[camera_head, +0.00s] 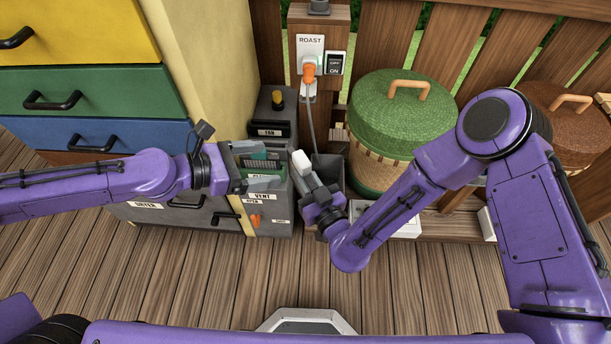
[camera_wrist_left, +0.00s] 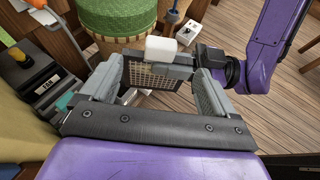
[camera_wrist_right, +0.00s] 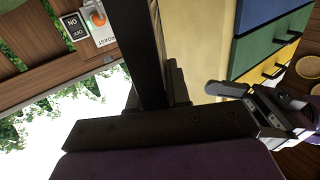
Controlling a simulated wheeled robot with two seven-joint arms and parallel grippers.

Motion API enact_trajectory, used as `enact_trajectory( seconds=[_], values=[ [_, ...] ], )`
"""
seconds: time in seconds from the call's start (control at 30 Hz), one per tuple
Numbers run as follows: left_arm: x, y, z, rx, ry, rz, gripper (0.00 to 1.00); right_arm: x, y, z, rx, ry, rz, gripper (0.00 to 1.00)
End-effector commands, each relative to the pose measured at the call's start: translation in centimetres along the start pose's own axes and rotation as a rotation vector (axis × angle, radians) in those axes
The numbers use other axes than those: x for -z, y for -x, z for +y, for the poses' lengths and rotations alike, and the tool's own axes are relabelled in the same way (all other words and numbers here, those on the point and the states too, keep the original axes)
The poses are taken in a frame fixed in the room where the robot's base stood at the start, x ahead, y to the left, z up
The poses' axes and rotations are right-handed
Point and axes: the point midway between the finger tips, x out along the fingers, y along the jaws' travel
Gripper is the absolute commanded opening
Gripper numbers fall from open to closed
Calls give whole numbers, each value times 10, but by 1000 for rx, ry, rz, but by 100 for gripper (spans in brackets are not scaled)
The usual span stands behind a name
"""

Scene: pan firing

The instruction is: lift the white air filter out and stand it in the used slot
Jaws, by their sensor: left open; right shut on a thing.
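The white air filter (camera_head: 302,160) shows its white top block in the head view, beside the dryer's right side. In the left wrist view its white block (camera_wrist_left: 160,50) sits above a tan mesh panel, partly covered by my right gripper. My right gripper (camera_head: 310,180) is shut on the filter and holds it over a dark open box (camera_head: 329,163). My left gripper (camera_head: 265,166) is open and empty over the dryer's top opening, left of the filter. I cannot read any used-slot label.
The grey dryer (camera_head: 275,222) has VENT and FAN labels, with teal pieces in its top. A green lidded basket (camera_head: 390,115) stands at right, a brown one (camera_head: 570,120) farther right. Coloured drawers (camera_head: 90,90) stand left. An orange plug (camera_head: 309,70) and cord hang behind.

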Motion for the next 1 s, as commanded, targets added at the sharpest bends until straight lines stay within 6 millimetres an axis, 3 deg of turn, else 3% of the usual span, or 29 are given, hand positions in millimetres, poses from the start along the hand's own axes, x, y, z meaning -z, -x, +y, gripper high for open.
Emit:
enact_trajectory(
  seconds=[0.27,0.37,0.43,0.6,0.73,0.9,1.0],
  values=[
    [0,16,-1,2,5,-3,89,0,0,0,0,0,0,0],
    [14,11,-10,29,20,29,89,0,0,0,0,0,0,0],
    [36,3,-26,76,28,90,89,0,0,0,0,0,0,0],
    [118,-10,-92,245,73,324,89,0,0,0,0,0,0,0],
    [188,-3,-140,328,51,522,89,0,0,0,0,0,0,0],
    [278,36,-188,426,-161,784,89,0,0,0,0,0,0,0],
    [323,71,-198,493,-400,937,89,0,0,0,0,0,0,0]
  ],
)
